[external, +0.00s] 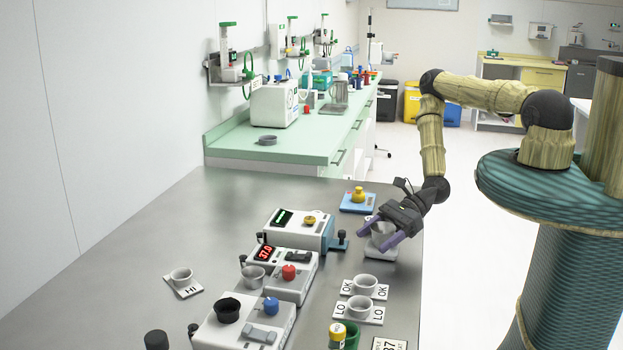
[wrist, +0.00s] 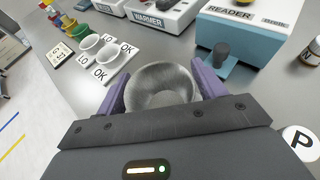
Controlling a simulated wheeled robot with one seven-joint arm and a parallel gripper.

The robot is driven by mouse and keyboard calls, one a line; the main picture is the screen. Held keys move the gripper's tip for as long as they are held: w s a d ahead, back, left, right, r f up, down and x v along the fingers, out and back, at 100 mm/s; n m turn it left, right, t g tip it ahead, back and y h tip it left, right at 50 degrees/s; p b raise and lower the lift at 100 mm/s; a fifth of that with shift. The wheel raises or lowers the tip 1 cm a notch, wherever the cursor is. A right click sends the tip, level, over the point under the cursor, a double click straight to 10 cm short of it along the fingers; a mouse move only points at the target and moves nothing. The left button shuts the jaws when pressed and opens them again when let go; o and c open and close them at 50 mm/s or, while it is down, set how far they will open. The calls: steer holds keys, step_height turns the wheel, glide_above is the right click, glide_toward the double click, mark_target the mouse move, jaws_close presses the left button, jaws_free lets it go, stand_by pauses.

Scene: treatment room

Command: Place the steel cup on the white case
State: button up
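The grey steel cup (wrist: 161,88) is between the two purple fingers of my gripper (wrist: 160,75) in the wrist view. It is upright with its mouth open, and it fills the gap from finger to finger. In the external view the cup (external: 383,234) shows partly behind the fingers of my gripper (external: 390,231), over a small pale block (external: 380,253). I cannot tell whether it touches the block. White-cased devices stand on the grey bench: one with a red display (external: 283,284), one with a green display (external: 297,236). I cannot tell which is the white case.
Two white cups on OK (external: 364,287) and LO (external: 358,310) cards stand in front of my gripper. Another cup stands on the HI card (external: 182,280) at left.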

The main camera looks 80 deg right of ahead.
steer(key=shift+o, duration=0.5)
steer(key=shift+r, duration=0.1)
steer(key=shift+r, duration=0.15)
steer(key=shift+s+d, duration=0.2)
steer(key=shift+d, duration=0.05)
steer(key=b+v, duration=0.2)
steer(key=v, duration=0.9)
steer(key=shift+b, duration=0.4)
steer(key=shift+s+r, duration=0.15)
